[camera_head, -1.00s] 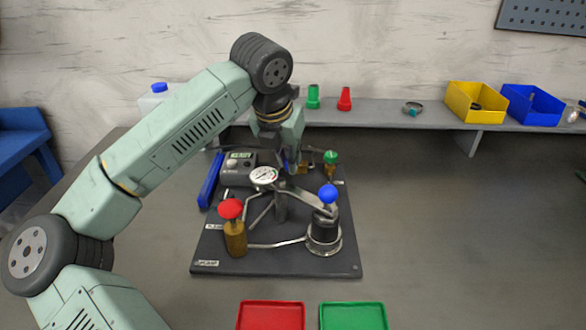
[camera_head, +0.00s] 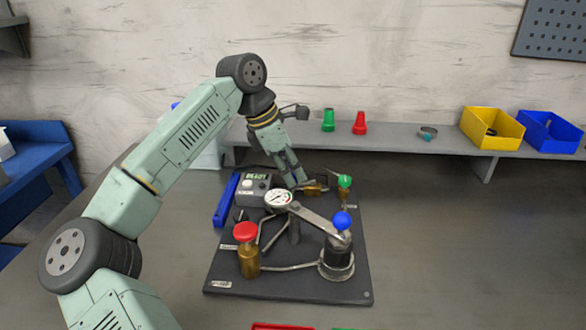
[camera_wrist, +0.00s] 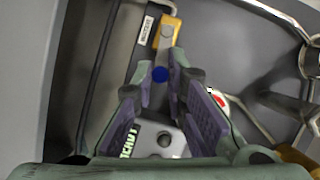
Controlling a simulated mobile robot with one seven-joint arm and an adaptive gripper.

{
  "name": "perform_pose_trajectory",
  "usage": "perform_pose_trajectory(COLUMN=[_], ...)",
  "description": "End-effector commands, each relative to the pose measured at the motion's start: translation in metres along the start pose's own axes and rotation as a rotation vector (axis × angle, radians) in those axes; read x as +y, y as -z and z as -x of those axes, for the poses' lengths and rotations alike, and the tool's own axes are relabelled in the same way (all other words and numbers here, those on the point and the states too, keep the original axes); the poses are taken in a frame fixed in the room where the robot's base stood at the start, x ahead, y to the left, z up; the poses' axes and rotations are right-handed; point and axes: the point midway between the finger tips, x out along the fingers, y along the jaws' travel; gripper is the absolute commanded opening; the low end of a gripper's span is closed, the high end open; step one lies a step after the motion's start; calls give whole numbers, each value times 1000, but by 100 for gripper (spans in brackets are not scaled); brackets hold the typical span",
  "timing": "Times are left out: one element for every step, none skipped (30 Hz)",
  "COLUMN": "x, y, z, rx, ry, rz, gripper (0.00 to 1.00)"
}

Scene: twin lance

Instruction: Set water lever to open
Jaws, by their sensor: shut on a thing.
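The water lever is a short flat grey handle with a blue tip (camera_wrist: 160,74). It extends from a yellow-brass valve body (camera_wrist: 170,30) beside a small white label in the wrist view. In the head view the brass valve (camera_head: 315,188) sits at the back of the black board. My gripper (camera_head: 298,184) reaches down to it from the back left. In the wrist view my gripper (camera_wrist: 161,82) has one finger on each side of the blue tip and is shut on it. The fingers partly hide the lever in the head view.
The black board (camera_head: 300,285) also bears a red-knobbed valve (camera_head: 247,250), a gauge (camera_head: 278,198), a blue-knobbed lever (camera_head: 341,222), a green-knobbed valve (camera_head: 344,182) and a control box (camera_head: 255,188). A blue bar (camera_head: 226,200) lies at left.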

Motion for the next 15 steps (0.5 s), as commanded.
perform_pose_trajectory(x=[2, 2, 3, 4, 4, 5, 5, 6, 6, 6, 7, 7, 7, 7, 7], y=[-1, -1, -2, -2, -2, -2, -2, -2, -2, -2, -2, -2, -2, -2, -2], z=[2, 2, 2, 1, 1, 1, 1, 1, 1, 0, 0, 0, 0, 0, 0], rx=[0, 0, 0, -1, -1, -1, -1, -2, -2, -1, -1, -1, -1, -1, -1], ry=[11, 18, 25, 31, 35, 41, 44, 48, 52, 54, 56, 59, 60, 61, 63], rz=[-25, -40, -58, -72, -83, -98, -106, -115, -124, -130, -136, -142, -146, -148, -151], gripper=[0, 0, 0, 0, 0, 0, 0, 0, 0, 0, 0, 0, 0, 0, 0])
